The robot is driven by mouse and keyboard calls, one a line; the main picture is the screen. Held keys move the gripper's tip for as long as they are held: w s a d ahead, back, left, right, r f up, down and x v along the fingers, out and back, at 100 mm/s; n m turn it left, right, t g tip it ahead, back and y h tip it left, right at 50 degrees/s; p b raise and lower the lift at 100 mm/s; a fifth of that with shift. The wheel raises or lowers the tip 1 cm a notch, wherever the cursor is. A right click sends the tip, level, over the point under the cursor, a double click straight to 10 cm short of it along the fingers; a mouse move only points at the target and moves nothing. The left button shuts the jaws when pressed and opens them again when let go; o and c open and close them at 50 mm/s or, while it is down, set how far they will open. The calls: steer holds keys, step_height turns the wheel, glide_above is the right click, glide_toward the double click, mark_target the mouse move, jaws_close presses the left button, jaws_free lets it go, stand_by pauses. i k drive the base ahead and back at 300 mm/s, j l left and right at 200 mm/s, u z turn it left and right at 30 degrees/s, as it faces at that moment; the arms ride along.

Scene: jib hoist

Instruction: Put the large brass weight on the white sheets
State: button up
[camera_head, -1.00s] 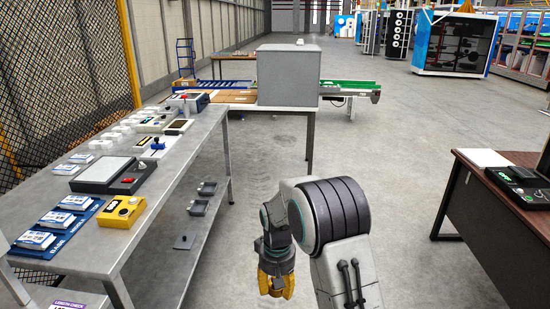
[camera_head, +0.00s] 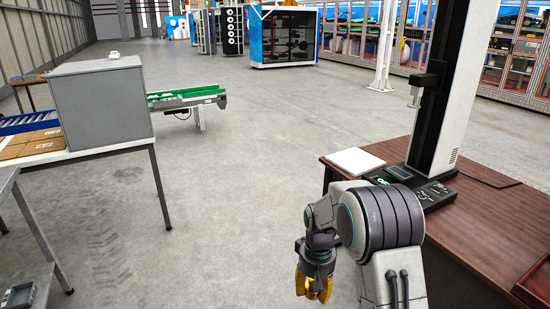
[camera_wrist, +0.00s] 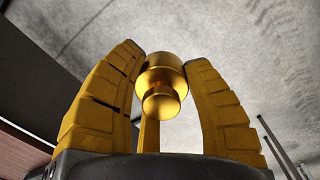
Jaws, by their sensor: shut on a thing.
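The large brass weight (camera_wrist: 162,80) is held between the yellow fingers of my gripper (camera_wrist: 160,75) in the wrist view, its knob facing the camera. In the head view my gripper (camera_head: 315,288) hangs low over the floor, left of the brown desk; the weight cannot be made out there. The white sheets (camera_head: 354,161) lie in a flat stack at the far left corner of the desk, beyond my gripper and a little to its right.
The brown desk (camera_head: 475,228) carries a tall black and white column machine (camera_head: 446,95) just right of the sheets. A grey box (camera_head: 103,103) stands on a white table at left. A metal bench edge (camera_head: 8,178) shows at far left. The floor between is clear.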

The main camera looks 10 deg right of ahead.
mark_target(355, 163)
steer(key=i+l, duration=0.1)
steer(key=i, duration=1.3)
steer(key=i+l, duration=0.1)
steer(key=i, duration=1.25)
steer(key=i+l, duration=0.1)
steer(key=i, duration=1.3)
